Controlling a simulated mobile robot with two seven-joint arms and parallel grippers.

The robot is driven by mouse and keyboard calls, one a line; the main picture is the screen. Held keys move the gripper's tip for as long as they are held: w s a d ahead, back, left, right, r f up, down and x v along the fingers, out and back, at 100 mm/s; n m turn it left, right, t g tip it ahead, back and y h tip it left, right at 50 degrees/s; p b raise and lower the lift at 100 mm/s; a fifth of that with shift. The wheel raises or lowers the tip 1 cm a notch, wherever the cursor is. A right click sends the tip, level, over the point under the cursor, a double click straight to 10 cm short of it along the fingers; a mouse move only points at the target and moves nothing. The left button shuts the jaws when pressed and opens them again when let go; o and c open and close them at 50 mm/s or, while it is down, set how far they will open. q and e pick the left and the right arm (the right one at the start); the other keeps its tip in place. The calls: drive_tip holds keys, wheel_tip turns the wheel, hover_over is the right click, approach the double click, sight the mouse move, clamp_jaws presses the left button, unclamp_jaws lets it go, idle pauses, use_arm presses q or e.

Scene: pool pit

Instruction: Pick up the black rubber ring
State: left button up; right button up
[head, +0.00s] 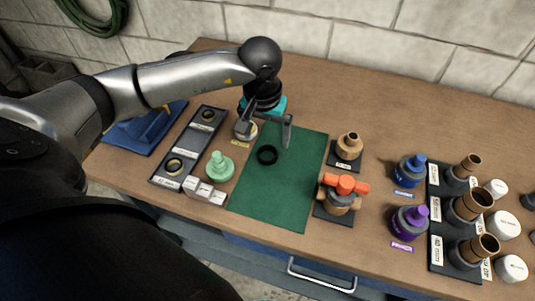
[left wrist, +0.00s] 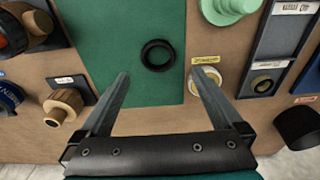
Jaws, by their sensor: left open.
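The black rubber ring (head: 267,155) lies flat on the green mat (head: 270,207), near the mat's left edge in the head view. In the left wrist view the ring (left wrist: 158,55) is whole and unobstructed, beyond the fingertips. My left gripper (head: 266,132) is open and empty above the back of the mat, a little behind the ring. In the left wrist view its two fingers (left wrist: 160,80) are spread wide, and the ring lies beyond the gap between them. The right gripper does not show in either view.
A valve with an orange handle (head: 343,190) and a brass fitting (head: 349,145) stand right. Blue (head: 410,170) and purple (head: 408,220) containers stand farther right.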

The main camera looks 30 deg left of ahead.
sight(268, 156)
use_arm(q)
drive_tip(key=shift+d+f, duration=0.1)
drive_tip(key=shift+f, duration=2.65)
drive_tip(key=shift+c, duration=0.4)
drive_tip(key=c, duration=1.3)
drive_tip(key=shift+r, duration=0.1)
wheel_tip(268, 156, up, 20)
drive_tip(key=shift+p, duration=0.8)
